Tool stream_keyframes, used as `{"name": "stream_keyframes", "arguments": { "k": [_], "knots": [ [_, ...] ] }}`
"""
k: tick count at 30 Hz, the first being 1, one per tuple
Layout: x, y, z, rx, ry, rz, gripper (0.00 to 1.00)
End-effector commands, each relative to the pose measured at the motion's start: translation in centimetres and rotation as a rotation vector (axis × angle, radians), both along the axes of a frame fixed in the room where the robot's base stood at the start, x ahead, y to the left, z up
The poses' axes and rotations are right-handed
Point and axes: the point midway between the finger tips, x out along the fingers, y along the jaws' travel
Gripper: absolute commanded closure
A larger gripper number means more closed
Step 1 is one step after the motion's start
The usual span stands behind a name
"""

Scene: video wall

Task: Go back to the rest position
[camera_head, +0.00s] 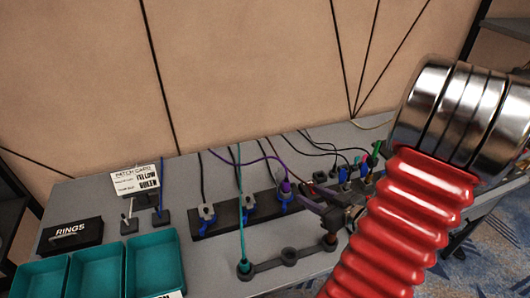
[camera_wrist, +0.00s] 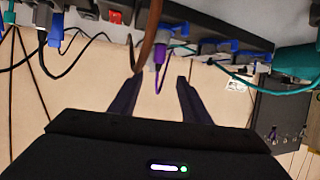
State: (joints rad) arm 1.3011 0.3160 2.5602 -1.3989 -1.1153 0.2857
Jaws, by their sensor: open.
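My gripper (camera_wrist: 156,88) shows in the wrist view with its two dark fingers apart. The space between the fingertips holds nothing gripped. A purple plug with its cable (camera_wrist: 160,52) appears beyond and between the fingertips; I cannot tell how far away it is. In the head view my red ribbed arm with its metal joint fills the right side and hides part of the table. The same purple plug (camera_head: 285,187) stands at the right end of a dark socket strip (camera_head: 228,222) in the head view.
A grey table (camera_head: 215,262) carries grey and blue plugs, a teal cable end (camera_head: 244,266), several teal bins (camera_head: 155,264), a black RINGS box (camera_head: 70,236) and a sign card (camera_head: 136,181). More plugs (camera_head: 346,174) stand near my arm. A tan panel wall (camera_head: 250,70) rises behind.

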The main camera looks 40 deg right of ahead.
Motion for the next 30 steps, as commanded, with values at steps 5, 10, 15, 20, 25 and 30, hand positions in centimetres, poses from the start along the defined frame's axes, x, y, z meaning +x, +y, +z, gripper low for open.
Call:
{"name": "stream_keyframes", "arguments": {
  "k": [5,10,15,20,25,30],
  "knots": [
    [0.0,0.0,0.0,-0.001,0.000,0.000,0.57],
    [0.6,-0.2,0.2,-0.029,0.022,-0.005,0.57],
    [2.3,-1.1,1.0,-0.117,0.092,-0.035,0.57],
    [4.3,-1.8,2.7,-0.216,0.174,-0.086,0.57],
    [6.0,-1.7,5.0,-0.296,0.243,-0.146,0.57],
    [7.1,-0.6,7.6,-0.342,0.297,-0.205,0.57]
  ]
}}
